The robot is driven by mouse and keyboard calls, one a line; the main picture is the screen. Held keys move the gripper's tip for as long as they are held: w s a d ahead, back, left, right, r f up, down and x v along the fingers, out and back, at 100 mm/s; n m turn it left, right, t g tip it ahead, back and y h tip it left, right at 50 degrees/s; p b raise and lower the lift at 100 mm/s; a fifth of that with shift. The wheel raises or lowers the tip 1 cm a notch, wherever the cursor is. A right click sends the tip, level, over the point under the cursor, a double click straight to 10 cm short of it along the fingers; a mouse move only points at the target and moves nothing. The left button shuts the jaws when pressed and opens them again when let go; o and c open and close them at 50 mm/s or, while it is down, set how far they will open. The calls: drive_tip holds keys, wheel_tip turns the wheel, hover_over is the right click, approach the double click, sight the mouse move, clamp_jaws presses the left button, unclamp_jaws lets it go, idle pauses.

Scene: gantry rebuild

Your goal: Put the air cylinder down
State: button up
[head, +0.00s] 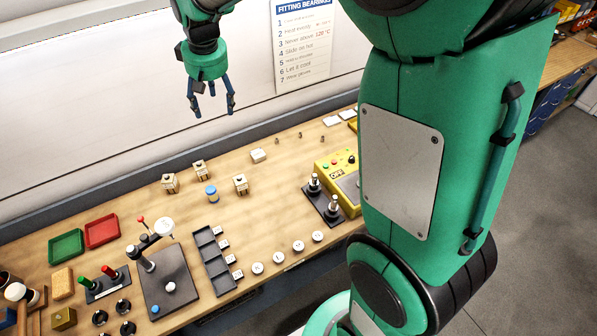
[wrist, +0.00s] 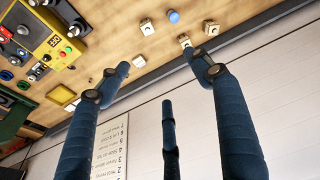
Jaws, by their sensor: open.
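My gripper (head: 211,106) is open and empty, high above the back of the workbench (head: 120,217), in front of the pale wall. In the wrist view its fingers (wrist: 158,78) are spread apart with nothing between them. I cannot single out an air cylinder with certainty. A small blue-topped round pot (head: 211,194) stands upright on the bench among several pale blocks, one of them a block (head: 240,184) to its right. The pot also shows at the top of the wrist view (wrist: 173,16). The gripper touches none of these.
A yellow control box (head: 331,171) and a dark plate with two upright posts (head: 323,201) stand to the right. A dark slotted tray (head: 208,249), a press stand (head: 168,281), and green (head: 66,246) and red (head: 102,231) trays lie left. Bare wood surrounds the blue-topped pot.

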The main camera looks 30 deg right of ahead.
drive_tip(key=s+d+r+m+t, duration=0.15)
drive_tip(key=s+r, duration=0.25)
drive_tip(key=s, duration=0.5)
drive_tip(key=s+d+r, duration=0.2)
drive_tip(key=s+r, duration=0.1)
drive_tip(key=s, duration=0.5)
drive_tip(key=s+d+f, duration=0.1)
drive_tip(key=s, duration=0.8)
drive_tip(key=s+d+f+m+t, duration=0.1)
drive_tip(key=s, duration=0.9)
drive_tip(key=shift+s+f, duration=0.3)
drive_tip(key=shift+t, duration=0.25)
wheel_tip(320, 180, down, 16)
drive_tip(key=b, duration=1.5)
drive_tip(key=shift+r+b, duration=0.2)
drive_tip(key=shift+b, duration=0.15)
drive_tip(key=shift+o, duration=0.3)
drive_tip(key=shift+w+r, duration=0.1)
